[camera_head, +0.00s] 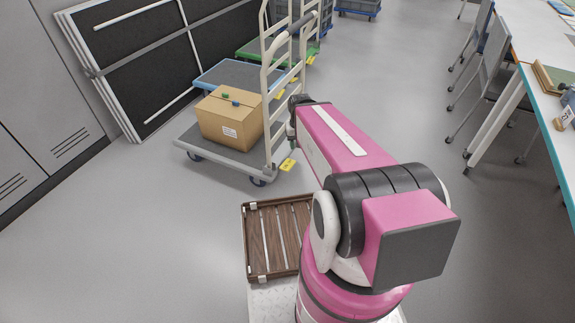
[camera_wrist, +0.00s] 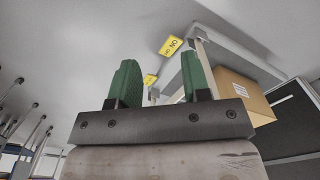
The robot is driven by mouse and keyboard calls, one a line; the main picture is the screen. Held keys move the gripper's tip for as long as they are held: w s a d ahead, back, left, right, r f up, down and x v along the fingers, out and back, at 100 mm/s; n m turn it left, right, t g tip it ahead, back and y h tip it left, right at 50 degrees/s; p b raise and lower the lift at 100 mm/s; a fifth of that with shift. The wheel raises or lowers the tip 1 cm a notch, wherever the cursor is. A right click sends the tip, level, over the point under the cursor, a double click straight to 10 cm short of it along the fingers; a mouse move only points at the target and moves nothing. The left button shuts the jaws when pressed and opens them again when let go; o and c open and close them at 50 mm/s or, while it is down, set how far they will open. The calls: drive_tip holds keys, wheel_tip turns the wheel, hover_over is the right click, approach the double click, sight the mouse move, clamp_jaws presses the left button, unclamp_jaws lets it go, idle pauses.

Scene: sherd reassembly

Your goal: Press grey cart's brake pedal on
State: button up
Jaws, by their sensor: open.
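The grey cart (camera_head: 230,158) stands left of my arm in the head view, with an upright cream handle frame at its right end. Its yellow brake pedal (camera_head: 288,165) sticks out low at that end, above the floor. In the wrist view the yellow pedal (camera_wrist: 171,46) shows lettering that reads upside down, seemingly "ON", beyond and between my fingers. My gripper (camera_wrist: 159,62) has two green fingers, spread apart with nothing between them. In the head view my gripper (camera_head: 293,125) is mostly hidden by my arm, near the cart's handle end. I cannot see any contact with the pedal.
A cardboard box (camera_head: 229,118) sits on the grey cart. A blue cart (camera_head: 245,74) and a green cart (camera_head: 262,48) stand behind it, with more yellow pedals. A slatted brown tray (camera_head: 272,238) is near my base. Chairs and a table (camera_head: 520,60) are right; open floor lies between.

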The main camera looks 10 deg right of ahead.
drive_tip(key=w+f, duration=0.1)
drive_tip(key=w+f+n, duration=0.1)
drive_tip(key=w, duration=0.1)
drive_tip(key=shift+w, duration=0.15)
clamp_jaws()
drive_tip(key=w+f+n+g+y, duration=0.1)
drive_tip(key=w+f+n+g, duration=0.1)
drive_tip(key=w+f+n, duration=0.7)
drive_tip(key=w+d+f, duration=0.1)
drive_tip(key=w+f, duration=0.7)
drive_tip(key=w, duration=0.3)
drive_tip(key=shift+f+n, duration=0.35)
drive_tip(key=shift+n, duration=0.05)
